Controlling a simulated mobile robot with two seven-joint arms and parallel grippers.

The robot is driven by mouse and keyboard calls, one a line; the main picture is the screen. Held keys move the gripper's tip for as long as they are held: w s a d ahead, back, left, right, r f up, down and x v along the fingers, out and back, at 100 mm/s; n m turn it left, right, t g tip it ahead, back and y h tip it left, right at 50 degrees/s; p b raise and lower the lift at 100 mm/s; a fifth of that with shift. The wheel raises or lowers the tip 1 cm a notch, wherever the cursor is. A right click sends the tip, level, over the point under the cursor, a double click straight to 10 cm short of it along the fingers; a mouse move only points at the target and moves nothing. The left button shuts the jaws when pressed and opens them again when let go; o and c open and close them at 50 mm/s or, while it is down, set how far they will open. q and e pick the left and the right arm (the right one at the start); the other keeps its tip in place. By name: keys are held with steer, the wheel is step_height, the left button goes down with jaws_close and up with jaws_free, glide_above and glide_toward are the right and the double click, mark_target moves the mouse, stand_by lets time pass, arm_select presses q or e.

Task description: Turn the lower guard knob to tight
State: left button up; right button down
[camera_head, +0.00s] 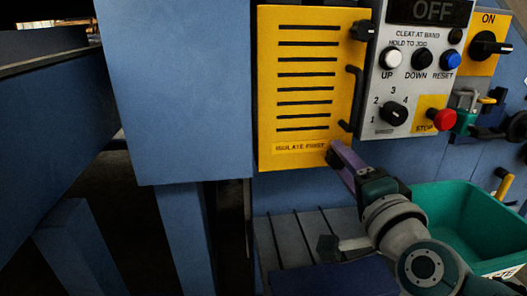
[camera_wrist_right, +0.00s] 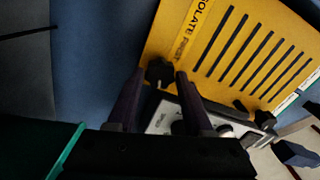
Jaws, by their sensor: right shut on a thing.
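The lower guard knob (camera_wrist_right: 158,72) is a small black knob at the bottom corner of the yellow guard (camera_head: 305,90). In the wrist view it sits between the fingertips of my right gripper (camera_wrist_right: 158,80), which is shut on it. In the head view my right gripper (camera_head: 336,153) reaches up to the guard's lower right corner and hides the knob. The upper guard knob (camera_head: 362,30) is black, at the guard's upper right edge. A tight mark or the knob's exact angle cannot be read. My left gripper is not in view.
A grey control panel (camera_head: 412,75) reads OFF, with push buttons, a dial (camera_head: 396,113) and a red stop button (camera_head: 444,119), right of the guard. The guard's black handle (camera_head: 352,98) stands close above my gripper. A green crate (camera_head: 445,195) stands lower right.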

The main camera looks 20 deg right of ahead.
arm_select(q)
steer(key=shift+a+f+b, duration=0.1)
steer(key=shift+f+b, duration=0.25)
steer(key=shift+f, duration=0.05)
arm_select(e)
steer(key=shift+m, duration=1.6)
steer(key=shift+c, duration=1.5)
jaws_free()
steer(key=shift+s, duration=0.15)
arm_select(q)
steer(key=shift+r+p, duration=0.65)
steer(key=shift+p, duration=0.05)
arm_select(e)
steer(key=v, duration=0.9)
steer(key=shift+s+a, duration=0.15)
steer(key=shift+s, duration=0.15)
